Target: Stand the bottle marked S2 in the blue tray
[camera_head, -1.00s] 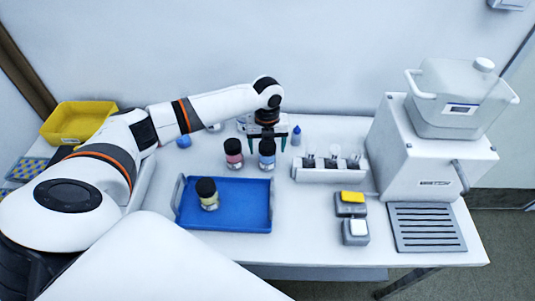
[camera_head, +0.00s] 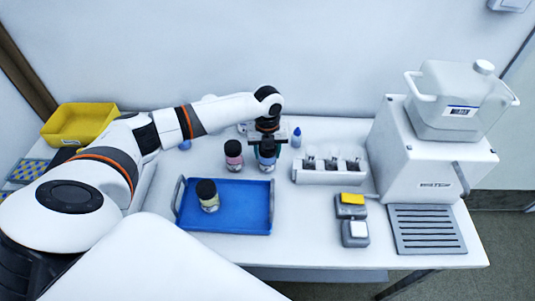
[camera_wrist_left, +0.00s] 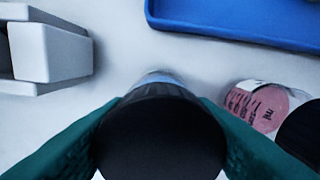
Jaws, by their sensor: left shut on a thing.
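My left gripper (camera_head: 267,150) reaches down over the back of the table, its teal fingers shut around the black cap of a bottle with blue contents (camera_head: 267,163). In the left wrist view the black cap (camera_wrist_left: 160,135) fills the space between the fingers. This bottle is upright, behind the blue tray (camera_head: 245,207); I cannot read its label. A black-capped bottle with pink contents (camera_head: 234,160) stands just left of it. A black-capped bottle with yellowish contents (camera_head: 208,203) stands in the left part of the tray. No S2 marking is legible. My right gripper is out of view.
A white rack with several vials (camera_head: 330,176) stands right of the held bottle. A small blue dropper bottle (camera_head: 296,138) is behind it. A yellow bin (camera_head: 62,136) is at the far left. The right half of the tray is clear.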

